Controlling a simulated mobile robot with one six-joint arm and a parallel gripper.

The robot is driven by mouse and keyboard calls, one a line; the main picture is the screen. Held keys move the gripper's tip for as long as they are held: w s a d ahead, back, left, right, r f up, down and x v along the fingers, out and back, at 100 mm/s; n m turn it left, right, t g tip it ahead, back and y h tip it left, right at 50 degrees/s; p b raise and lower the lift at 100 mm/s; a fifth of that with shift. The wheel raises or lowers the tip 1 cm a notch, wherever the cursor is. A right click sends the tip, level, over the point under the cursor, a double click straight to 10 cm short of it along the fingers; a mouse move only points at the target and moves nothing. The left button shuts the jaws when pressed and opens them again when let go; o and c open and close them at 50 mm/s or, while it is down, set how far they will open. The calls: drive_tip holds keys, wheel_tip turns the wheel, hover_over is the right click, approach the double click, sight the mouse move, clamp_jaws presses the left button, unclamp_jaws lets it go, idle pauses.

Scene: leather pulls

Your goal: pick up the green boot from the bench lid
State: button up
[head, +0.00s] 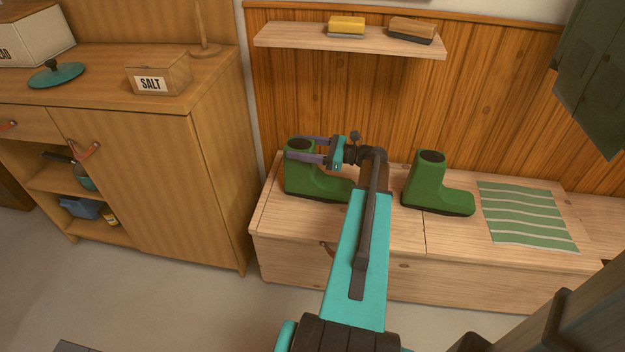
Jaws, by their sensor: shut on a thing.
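Two green boots are in the head view, both over the wooden bench lid (275,213). My gripper (291,150) is shut on the left green boot (298,181), its fingers across the upper shaft. The boot is upright with its toe to the right. My arm hides part of its toe side. I cannot tell whether its sole touches the lid. The other green boot (427,183) stands upright on the bench to the right, apart from my gripper.
A green striped cloth (525,216) lies right of the second boot. A wall shelf (290,36) with two brushes is above. A wooden cabinet (150,150) stands close on the left, with a salt box (160,75) on top. A dark green cloth (595,80) hangs at upper right.

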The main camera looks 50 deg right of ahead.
clamp_jaws()
drive_tip(key=shift+r, duration=0.15)
drive_tip(key=shift+r+p, duration=0.45)
drive_tip(key=shift+r, duration=1.2)
drive_tip(key=s+a+p, duration=0.1)
drive_tip(key=s+a, duration=0.1)
drive_tip(key=s, duration=0.5)
drive_tip(key=s+a+r, duration=0.1)
drive_tip(key=s+a, duration=0.1)
drive_tip(key=s, duration=0.6)
drive_tip(key=shift+s+a+r+p, duration=0.15)
drive_tip(key=shift+a+r+p, duration=0.1)
drive_tip(key=shift+a+p, duration=0.1)
